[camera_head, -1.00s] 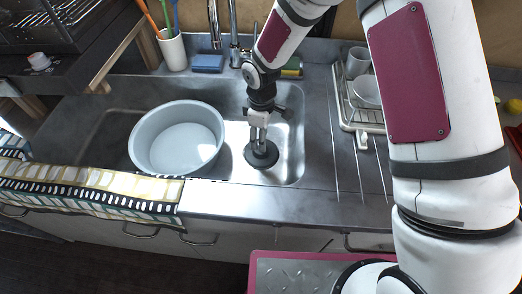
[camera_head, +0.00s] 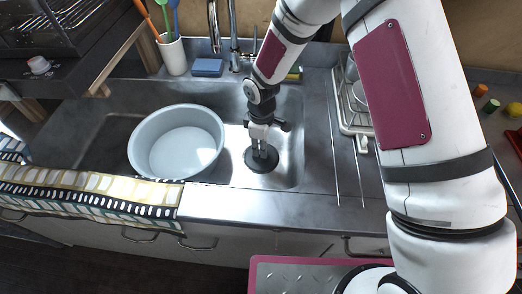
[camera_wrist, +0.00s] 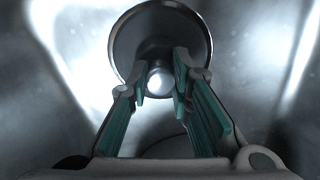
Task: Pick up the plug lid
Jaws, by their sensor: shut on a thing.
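The plug lid (camera_head: 250,164) is a dark round disc with a small knob, low in the right part of the sink. In the wrist view the lid (camera_wrist: 128,42) shows as a metallic ringed disc, with its bright round knob between the fingers. My gripper (camera_head: 261,152) points down over the lid. Its teal-lined fingers (camera_wrist: 162,78) are shut on the lid's knob. I cannot tell whether the lid touches the sink floor. A dark curved shape shows below it in the wrist view, partly hidden by the fingers.
A pale round basin (camera_head: 180,160) stands in the sink just left of my gripper. The faucet (camera_head: 233,40) and a blue sponge (camera_head: 208,68) are behind. A dish rack (camera_head: 350,125) with white dishes stands to the right. A patterned towel (camera_head: 90,195) covers the front left edge.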

